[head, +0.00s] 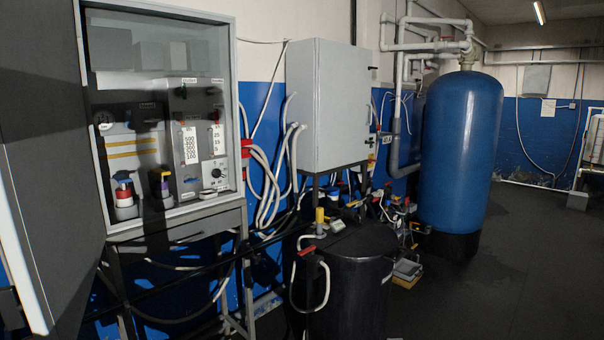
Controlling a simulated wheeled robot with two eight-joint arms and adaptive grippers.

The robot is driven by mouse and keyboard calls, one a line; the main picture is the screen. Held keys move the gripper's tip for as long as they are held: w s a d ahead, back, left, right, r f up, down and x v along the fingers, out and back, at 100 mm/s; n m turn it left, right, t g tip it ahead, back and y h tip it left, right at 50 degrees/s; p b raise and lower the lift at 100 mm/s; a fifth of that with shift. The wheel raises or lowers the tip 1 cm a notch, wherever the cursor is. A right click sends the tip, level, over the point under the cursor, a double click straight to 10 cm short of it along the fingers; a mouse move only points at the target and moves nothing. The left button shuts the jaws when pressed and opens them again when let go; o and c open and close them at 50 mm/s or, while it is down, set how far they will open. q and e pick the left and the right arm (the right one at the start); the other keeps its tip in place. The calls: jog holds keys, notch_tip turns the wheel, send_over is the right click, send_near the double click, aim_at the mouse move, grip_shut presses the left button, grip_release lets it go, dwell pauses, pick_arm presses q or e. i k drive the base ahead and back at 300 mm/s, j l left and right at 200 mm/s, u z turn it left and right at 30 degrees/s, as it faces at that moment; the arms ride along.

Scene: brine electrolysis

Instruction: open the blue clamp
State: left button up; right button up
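Nothing in the head view can be made out for certain as the blue clamp. Inside the open grey cabinet (233,150), a small fitting with a blue top and a red part (123,188) sits at the lower left. A second fitting with a dark purple and yellow part (162,188) sits to its right. Small blue parts also show among the pipe fittings behind the black tank (345,285), too small to tell apart. Neither of my grippers can be made out in this view.
The cabinet's dark door (50,150) stands open at the left. A tall blue tank (461,150) stands right of centre. The dark floor (520,280) at the right is clear.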

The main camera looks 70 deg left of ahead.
aim_at(121, 178)
jog(key=u, duration=3.35)
jog(key=i+l+z, duration=0.15)
jog(key=i, duration=0.2)
jog(key=i+l+z, duration=0.15)
jog(key=i, duration=0.25)
